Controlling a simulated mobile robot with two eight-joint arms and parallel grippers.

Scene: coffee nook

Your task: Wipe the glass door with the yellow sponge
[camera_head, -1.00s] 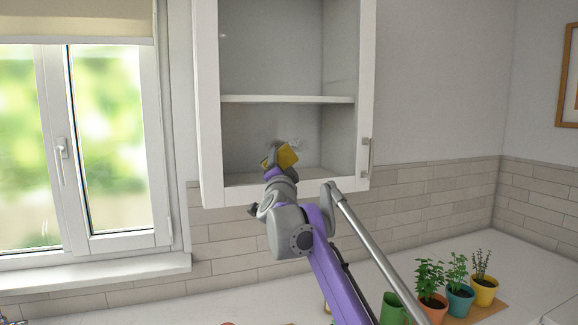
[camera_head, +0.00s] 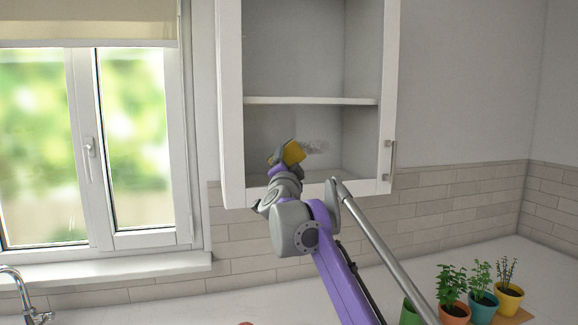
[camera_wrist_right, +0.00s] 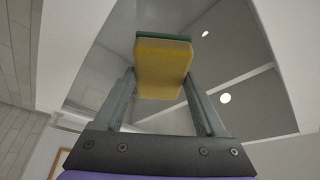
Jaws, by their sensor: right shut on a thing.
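My right gripper (camera_head: 286,157) is shut on the yellow sponge (camera_head: 294,152) in front of the lower left part of the pane. In the right wrist view the sponge (camera_wrist_right: 163,68) sits between both fingers, its green side toward the glass; I cannot tell whether it touches. A pale grey smudge (camera_head: 318,147) shows on the glass just right of the sponge. My left gripper is out of view.
A window (camera_head: 130,140) is to the left of the cabinet. Below are the counter (camera_head: 250,300), a tap (camera_head: 25,298) at the lower left, and potted herbs (camera_head: 482,300) with a green cup (camera_head: 410,313) at the lower right. The wall right of the cabinet is clear.

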